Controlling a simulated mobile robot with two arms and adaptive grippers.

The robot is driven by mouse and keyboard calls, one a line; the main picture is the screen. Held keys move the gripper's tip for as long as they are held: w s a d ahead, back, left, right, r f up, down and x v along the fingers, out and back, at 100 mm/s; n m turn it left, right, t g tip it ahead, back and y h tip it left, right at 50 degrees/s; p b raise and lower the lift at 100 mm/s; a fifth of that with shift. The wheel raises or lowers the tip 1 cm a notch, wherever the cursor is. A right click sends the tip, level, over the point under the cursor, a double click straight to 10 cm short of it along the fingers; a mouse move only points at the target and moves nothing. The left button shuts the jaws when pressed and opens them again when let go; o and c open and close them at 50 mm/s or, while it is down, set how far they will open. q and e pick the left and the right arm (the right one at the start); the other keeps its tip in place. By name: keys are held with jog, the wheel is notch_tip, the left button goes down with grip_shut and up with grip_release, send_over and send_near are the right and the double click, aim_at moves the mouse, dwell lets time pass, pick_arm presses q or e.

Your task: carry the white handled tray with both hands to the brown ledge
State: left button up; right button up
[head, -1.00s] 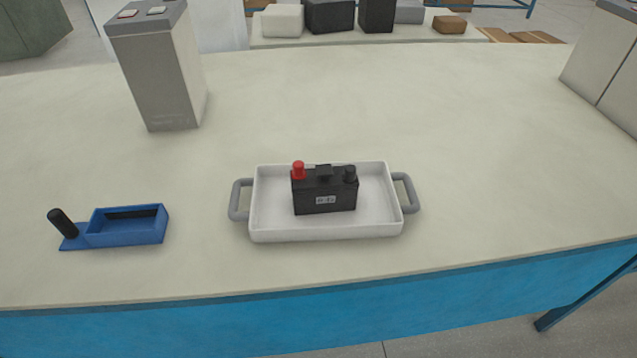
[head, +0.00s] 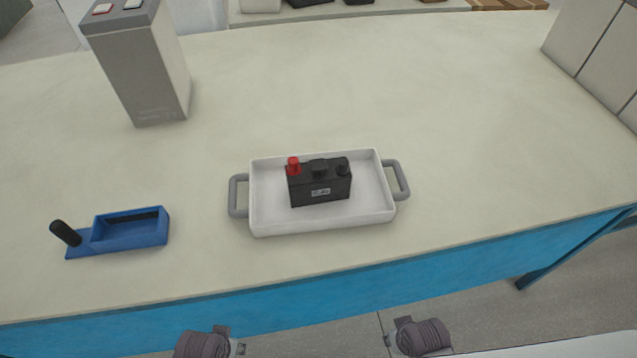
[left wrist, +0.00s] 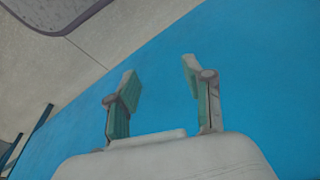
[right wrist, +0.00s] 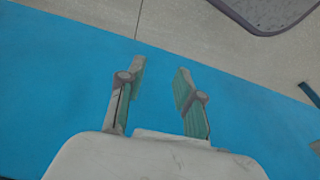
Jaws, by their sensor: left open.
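The white handled tray (head: 270,226) sits flat on the pale table in the head view, with a grey handle at each end. A black battery (head: 320,188) with one red and one black terminal stands in it. My left gripper (left wrist: 160,78) is open and empty, in front of the table's blue side. My right gripper (right wrist: 160,70) is also open and empty in front of the blue side. In the head view my two arms show only at the bottom edge, apart from the tray. I cannot make out a brown ledge for certain.
A blue holder (head: 130,232) with a black knob lies left of the tray. More grey batteries (head: 597,55) stand at the far right. The table (head: 400,90) is clear behind and right of the tray.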

pick_arm(q)
notch_tip(320, 180, up, 17)
jog(key=w+p, duration=0.2)
jog(key=p, duration=0.1)
pick_arm(e)
notch_tip(320, 180, up, 17)
jog(key=w, duration=0.2)
pick_arm(q)
notch_tip(320, 180, up, 15)
jog(key=n+t+h+p, duration=0.1)
jog(key=n+t+h, duration=0.1)
jog(key=n, duration=0.2)
send_over(231, 188)
jog(key=s+a, duration=0.2)
jog(key=s, duration=0.3)
pick_arm(e)
notch_tip(231, 188, up, 14)
jog(key=r+t+h, duration=0.1)
jog(key=t+h, duration=0.1)
send_over(403, 181)
jog(key=s+a, duration=0.2)
jog(key=s, duration=0.3)
pick_arm(q)
jog(key=shift+s, duration=0.35)
pick_arm(e)
jog(key=shift+s+d+f+m, duration=0.1)
jog(key=shift+s+f+m, duration=0.05)
jog(key=shift+s+m, duration=0.25)
